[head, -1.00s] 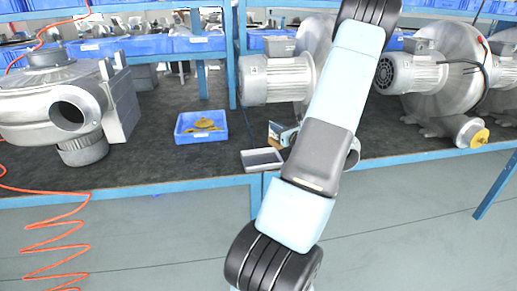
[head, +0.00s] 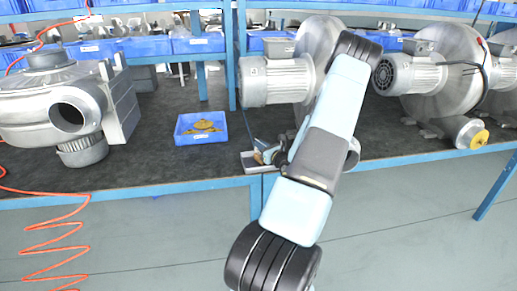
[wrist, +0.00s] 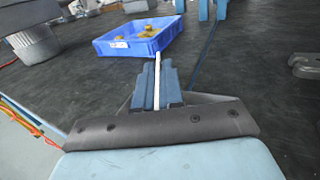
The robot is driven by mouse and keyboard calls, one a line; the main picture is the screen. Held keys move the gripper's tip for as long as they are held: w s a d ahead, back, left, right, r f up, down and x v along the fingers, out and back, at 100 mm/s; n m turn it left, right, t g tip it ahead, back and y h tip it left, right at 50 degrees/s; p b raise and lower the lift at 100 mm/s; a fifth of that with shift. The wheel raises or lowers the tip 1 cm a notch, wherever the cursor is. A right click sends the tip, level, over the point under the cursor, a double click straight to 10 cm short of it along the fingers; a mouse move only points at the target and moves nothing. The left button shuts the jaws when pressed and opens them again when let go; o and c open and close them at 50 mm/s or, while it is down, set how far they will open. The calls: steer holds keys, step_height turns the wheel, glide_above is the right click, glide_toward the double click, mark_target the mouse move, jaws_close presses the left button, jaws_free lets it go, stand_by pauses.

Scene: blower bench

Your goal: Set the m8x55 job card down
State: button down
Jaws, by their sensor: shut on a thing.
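My gripper (wrist: 157,88) is shut on the job card, which shows in the wrist view as a thin white edge (wrist: 157,66) between the two blue fingers. In the head view my gripper (head: 268,149) is low over the front of the bench, at the small light-grey tray (head: 250,168). The card is mostly hidden there by the gripper, and its print cannot be read. I cannot tell whether the card touches the tray.
A blue bin (head: 183,137) with yellow-brown parts (head: 203,126) stands behind and left. Large grey blowers stand left (head: 50,100) and right (head: 430,75). The dark bench top (head: 150,165) is clear between bin and front edge. An orange coiled hose (head: 55,240) hangs at left.

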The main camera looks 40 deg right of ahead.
steer(key=shift+f, duration=0.2)
steer(key=shift+f, duration=0.15)
steer(key=c, duration=1.2)
jaws_free()
steer(key=shift+c, duration=0.2)
